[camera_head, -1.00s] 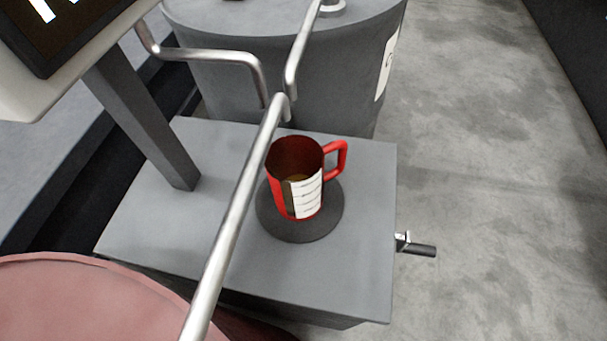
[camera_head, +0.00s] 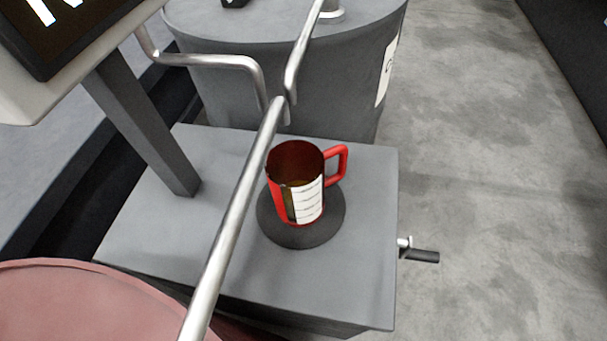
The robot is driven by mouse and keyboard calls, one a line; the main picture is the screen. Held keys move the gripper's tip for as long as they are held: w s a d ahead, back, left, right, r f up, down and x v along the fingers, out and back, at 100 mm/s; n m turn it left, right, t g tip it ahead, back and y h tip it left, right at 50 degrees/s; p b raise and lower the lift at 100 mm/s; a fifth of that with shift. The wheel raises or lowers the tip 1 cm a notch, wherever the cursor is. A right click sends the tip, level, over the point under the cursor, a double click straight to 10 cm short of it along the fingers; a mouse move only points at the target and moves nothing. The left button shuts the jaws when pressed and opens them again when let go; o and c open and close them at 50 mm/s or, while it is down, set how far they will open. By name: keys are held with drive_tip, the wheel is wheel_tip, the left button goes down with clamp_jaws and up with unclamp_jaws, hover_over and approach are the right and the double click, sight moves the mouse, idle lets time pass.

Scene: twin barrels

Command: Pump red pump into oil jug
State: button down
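The oil jug (camera_head: 275,196) is red, with a handle on its right and a white scale strip on its front. It stands upright on a dark round pad (camera_head: 300,238) on a grey box-shaped stand (camera_head: 180,240). Some brownish liquid shows inside it. A bare metal spout pipe (camera_head: 228,230) rises from the lower left and its bent end is by the jug's upper left. The red barrel (camera_head: 80,305) shows only its lid edge at the lower left. The red pump's body and handle are out of view. My gripper is not in view.
A grey barrel (camera_head: 225,95) with its own bent pipe (camera_head: 210,60) stands behind the stand. A display on a post (camera_head: 145,130) is at the upper left. A small black lever (camera_head: 422,256) sticks out from the stand's right side. Concrete floor (camera_head: 480,200) lies clear on the right.

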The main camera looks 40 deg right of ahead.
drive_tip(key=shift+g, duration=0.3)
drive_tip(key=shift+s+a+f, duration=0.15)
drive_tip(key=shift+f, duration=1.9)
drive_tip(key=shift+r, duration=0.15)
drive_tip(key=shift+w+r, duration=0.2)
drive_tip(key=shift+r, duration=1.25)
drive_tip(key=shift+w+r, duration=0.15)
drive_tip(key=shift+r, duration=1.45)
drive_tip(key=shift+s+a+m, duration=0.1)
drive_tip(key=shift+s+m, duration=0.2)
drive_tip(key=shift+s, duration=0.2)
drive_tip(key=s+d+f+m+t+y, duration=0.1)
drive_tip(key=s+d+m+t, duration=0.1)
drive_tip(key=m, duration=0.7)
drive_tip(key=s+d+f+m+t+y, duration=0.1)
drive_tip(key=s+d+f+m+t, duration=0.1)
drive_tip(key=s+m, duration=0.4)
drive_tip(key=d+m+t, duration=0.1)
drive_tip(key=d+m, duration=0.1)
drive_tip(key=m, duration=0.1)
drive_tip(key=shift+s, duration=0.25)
